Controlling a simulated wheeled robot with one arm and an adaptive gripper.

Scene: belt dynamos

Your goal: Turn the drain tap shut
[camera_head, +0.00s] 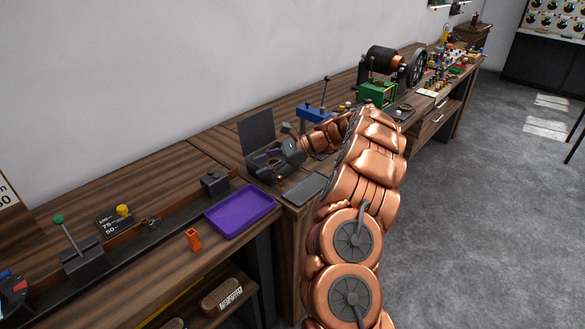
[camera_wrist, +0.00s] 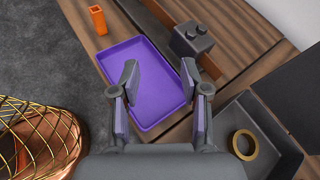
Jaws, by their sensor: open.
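I cannot pick out a drain tap for certain in either view. A small brass-coloured fitting (camera_head: 150,223) sits by the dark rail on the left bench, too small to tell what it is. My gripper (camera_wrist: 160,76) is open and empty in the wrist view. Its fingers appear over the purple tray (camera_wrist: 148,115), apart from each other. In the head view my arm reaches left over the open dark box, and the fingers are hard to make out there.
The purple tray (camera_head: 213,222), an orange holder (camera_head: 193,239) and a dark block (camera_head: 215,182) stand on the bench. A green-knobbed lever (camera_head: 62,227) rises at left. The open dark box (camera_wrist: 282,146) holds a yellowish ring (camera_wrist: 244,145). Green and blue machines stand farther along. Floor at right is clear.

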